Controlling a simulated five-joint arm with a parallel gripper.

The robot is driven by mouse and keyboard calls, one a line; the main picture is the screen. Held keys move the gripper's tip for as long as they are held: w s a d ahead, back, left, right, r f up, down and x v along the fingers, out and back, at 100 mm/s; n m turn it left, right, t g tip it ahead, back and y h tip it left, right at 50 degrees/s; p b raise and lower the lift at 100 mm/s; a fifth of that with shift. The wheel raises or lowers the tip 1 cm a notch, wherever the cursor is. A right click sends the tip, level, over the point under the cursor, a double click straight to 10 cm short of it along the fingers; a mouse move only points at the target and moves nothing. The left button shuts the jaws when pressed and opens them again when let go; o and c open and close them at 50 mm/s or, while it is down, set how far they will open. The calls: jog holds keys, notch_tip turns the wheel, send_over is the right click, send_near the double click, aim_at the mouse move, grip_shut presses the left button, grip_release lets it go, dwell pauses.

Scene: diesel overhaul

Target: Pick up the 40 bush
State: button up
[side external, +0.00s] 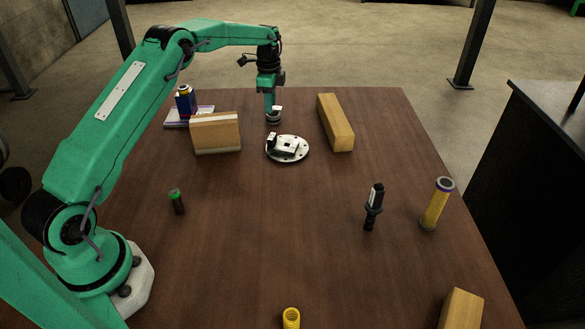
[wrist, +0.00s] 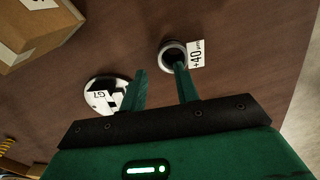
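The 40 bush is a short grey metal ring (wrist: 166,45) with a white "+40" tag beside it in the wrist view. In the side view the bush (side external: 273,119) stands on the table behind the round plate, below my gripper (side external: 270,104). In the wrist view my gripper (wrist: 160,70) is open with its fingers apart. The right finger overlaps the bush's bore, and the left finger is outside, to the left. I cannot tell whether the right finger is inside the ring or only above it.
A round metal plate (side external: 298,154) with white-tagged parts lies just in front of the bush. A blue can (side external: 184,101) is at the back left. A black tool (side external: 374,199) and yellow cylinder (side external: 437,204) are at right.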

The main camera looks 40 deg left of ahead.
aim_at(272, 115)
jog(key=shift+d+f, duration=0.1)
jog(key=shift+f, duration=2.5)
grip_shut()
